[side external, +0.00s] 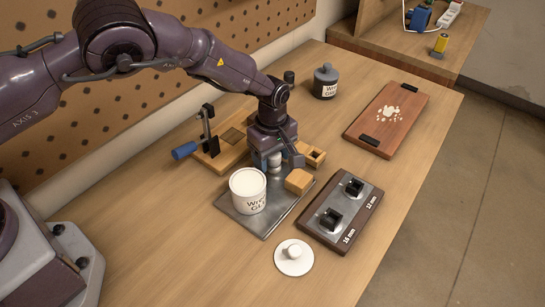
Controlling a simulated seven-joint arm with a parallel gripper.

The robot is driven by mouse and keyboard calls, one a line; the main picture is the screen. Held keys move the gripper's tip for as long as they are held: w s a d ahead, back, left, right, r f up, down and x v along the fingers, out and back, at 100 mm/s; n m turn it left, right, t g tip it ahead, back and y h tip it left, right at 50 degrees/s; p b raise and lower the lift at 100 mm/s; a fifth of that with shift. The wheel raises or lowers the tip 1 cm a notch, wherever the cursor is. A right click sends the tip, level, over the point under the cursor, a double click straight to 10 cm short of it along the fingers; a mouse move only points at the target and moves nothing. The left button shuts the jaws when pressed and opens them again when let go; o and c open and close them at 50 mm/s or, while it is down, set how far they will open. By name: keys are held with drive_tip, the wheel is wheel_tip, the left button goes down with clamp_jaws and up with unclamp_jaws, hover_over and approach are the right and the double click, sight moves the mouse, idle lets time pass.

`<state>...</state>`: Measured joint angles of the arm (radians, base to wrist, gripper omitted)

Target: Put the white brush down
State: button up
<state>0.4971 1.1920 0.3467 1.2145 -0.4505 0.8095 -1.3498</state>
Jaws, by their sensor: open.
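I cannot clearly make out a white brush. My gripper (278,162) points down just behind the white tub, low over the back of the metal tray. Its fingers are small and partly hidden, but it is open. A small pale shape shows at the fingers, and I cannot tell whether it is part of a brush. The white tub (248,194), with partly readable dark lettering, stands upright on the grey metal tray (240,223). A white round lid with a knob (294,256) lies on the table in front.
A light wooden block (299,181) sits by the tray's right edge. A wooden fixture with a blue-handled clamp (185,151) stands behind. A dark two-socket holder (341,212), a lidded dark jar (326,82) and a reddish board (388,118) are to the right. The table's front left is clear.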

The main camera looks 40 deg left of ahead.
wheel_tip(320, 180, up, 12)
drive_tip(key=shift+f, duration=0.25)
drive_tip(key=s+a+r+m+t+h, duration=0.1)
drive_tip(key=s+a+r+m, duration=0.2)
drive_tip(key=s+a+r, duration=0.5)
drive_tip(key=s+a+r+m+t+h, duration=0.1)
drive_tip(key=s+a+r+m, duration=0.15)
drive_tip(key=r, duration=0.85)
drive_tip(key=s+a+r+m+t+y, duration=0.1)
drive_tip(key=s+m, duration=0.3)
drive_tip(key=s, duration=0.5)
drive_tip(key=s+a+r+m+t+y, duration=0.1)
drive_tip(key=s+m, duration=0.4)
drive_tip(key=s, duration=0.5)
drive_tip(key=a+t, duration=0.1)
drive_tip(key=a, duration=0.1)
drive_tip(key=shift+a+r+t, duration=0.3)
drive_tip(key=shift+r, duration=0.1)
drive_tip(key=shift+o, duration=0.5)
drive_tip(key=shift+m, duration=0.25)
